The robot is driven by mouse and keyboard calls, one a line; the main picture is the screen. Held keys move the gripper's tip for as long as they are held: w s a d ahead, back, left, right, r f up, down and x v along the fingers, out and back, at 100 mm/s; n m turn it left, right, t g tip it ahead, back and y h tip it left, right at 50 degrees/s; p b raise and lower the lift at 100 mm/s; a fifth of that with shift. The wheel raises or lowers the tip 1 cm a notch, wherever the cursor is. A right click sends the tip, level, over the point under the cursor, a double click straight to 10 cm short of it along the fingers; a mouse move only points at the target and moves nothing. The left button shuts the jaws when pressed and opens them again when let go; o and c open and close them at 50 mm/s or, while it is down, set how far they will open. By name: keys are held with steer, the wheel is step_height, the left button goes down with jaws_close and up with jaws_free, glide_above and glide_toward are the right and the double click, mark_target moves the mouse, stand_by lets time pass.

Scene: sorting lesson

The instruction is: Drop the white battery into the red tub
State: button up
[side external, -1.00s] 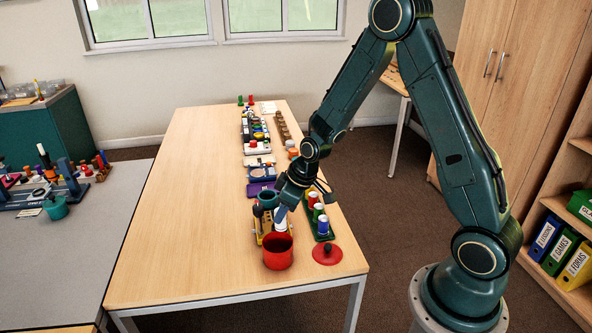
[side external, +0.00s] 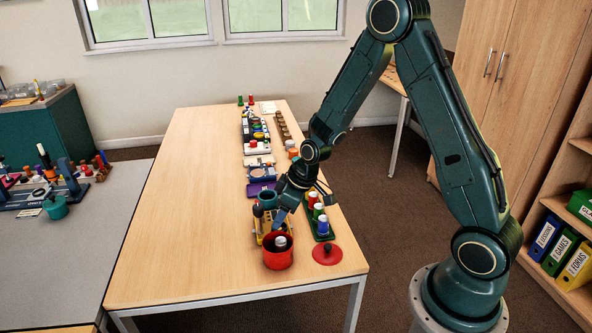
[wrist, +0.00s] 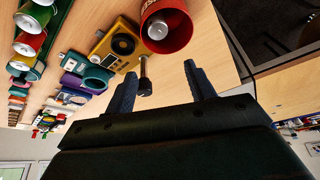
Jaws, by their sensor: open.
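The red tub (side external: 277,259) stands near the front edge of the wooden table. The white battery (side external: 281,242) is inside it, its pale top showing within the rim; its lower part is hidden by the wall. In the wrist view the battery (wrist: 157,30) shows as a pale round end inside the red tub (wrist: 181,32). My gripper (wrist: 160,76) is open and empty, with its two fingers apart. In the side view my gripper (side external: 279,221) is just above and behind the tub, clear of the battery.
A red lid (side external: 327,254) with a dark knob lies right of the tub. A green rack (side external: 325,233) with coloured cylinders stands behind the lid. The table's left side is clear.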

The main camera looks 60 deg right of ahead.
steer(key=v, duration=1.3)
steer(key=shift+r, duration=0.3)
steer(key=shift+s+r, duration=0.1)
steer(key=shift+s, duration=0.1)
steer(key=s+a+r+m, duration=0.1)
steer(key=s+a+r, duration=0.2)
steer(key=s+r, duration=0.3)
steer(key=s+a+r+m+t+h, duration=0.1)
steer(key=s+r, duration=0.5)
steer(key=s, duration=0.8)
steer(key=a+m, duration=0.1)
steer(key=a, duration=0.1)
steer(key=shift+a+m, duration=0.3)
steer(key=shift+a, duration=0.05)
